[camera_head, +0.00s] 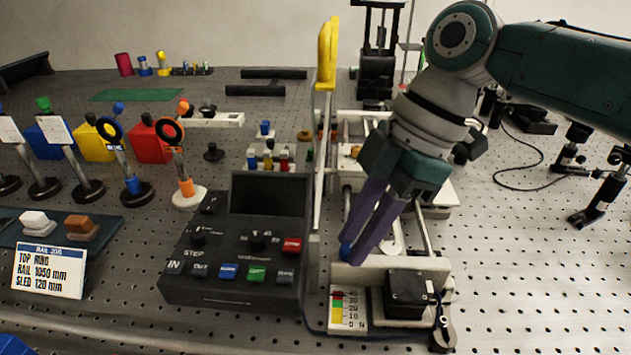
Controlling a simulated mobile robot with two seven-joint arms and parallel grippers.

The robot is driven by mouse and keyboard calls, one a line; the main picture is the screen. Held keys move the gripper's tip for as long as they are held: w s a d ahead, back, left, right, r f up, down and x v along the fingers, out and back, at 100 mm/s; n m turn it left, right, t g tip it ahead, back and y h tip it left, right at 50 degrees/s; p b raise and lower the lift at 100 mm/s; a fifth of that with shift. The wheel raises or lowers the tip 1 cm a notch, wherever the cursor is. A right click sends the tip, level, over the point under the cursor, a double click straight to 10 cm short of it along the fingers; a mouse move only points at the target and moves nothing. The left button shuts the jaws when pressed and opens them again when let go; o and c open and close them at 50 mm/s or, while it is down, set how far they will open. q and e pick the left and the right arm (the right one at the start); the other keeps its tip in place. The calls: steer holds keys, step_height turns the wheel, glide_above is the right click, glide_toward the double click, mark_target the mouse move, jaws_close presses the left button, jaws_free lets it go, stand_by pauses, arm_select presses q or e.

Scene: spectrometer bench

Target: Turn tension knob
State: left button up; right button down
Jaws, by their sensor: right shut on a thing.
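My right gripper (362,250) reaches down from the upper right, its purple fingers slanting to the lower left. Its fingertips are shut on a small blue knob (345,252), mostly hidden by the fingers. The knob is at the left end of a pale block (400,268) on the rail assembly. I take it to be the tension knob. Below it stands a white gauge card (347,309) with coloured bands and a scale marked in N. My left gripper is out of view.
A black control box (240,245) with coloured buttons stands just left of the gripper. A tall yellow-topped upright (327,60) rises behind. A black block (407,293) sits beside the gauge. The perforated bench at right front is clear.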

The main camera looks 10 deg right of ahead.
steer(key=n+g+b, duration=0.1)
steer(key=n+b, duration=0.1)
steer(key=b, duration=0.1)
steer(key=n+g+b, duration=0.1)
steer(key=n+b, duration=0.2)
steer(key=b, duration=0.1)
steer(key=n+g+h+b, duration=0.1)
steer(key=n+b, duration=0.1)
steer(key=b, duration=0.1)
steer(key=shift+w+a+f+n+b, duration=0.15)
steer(key=shift+w+f+n+b, duration=0.15)
steer(key=shift+w+n, duration=0.1)
steer(key=shift+r+n+h+b, duration=0.25)
steer(key=shift+n+h+b, duration=0.25)
steer(key=shift+n+b, duration=0.75)
steer(key=c, duration=0.7)
jaws_free()
steer(key=shift+r+g, duration=0.1)
steer(key=shift+g, duration=0.2)
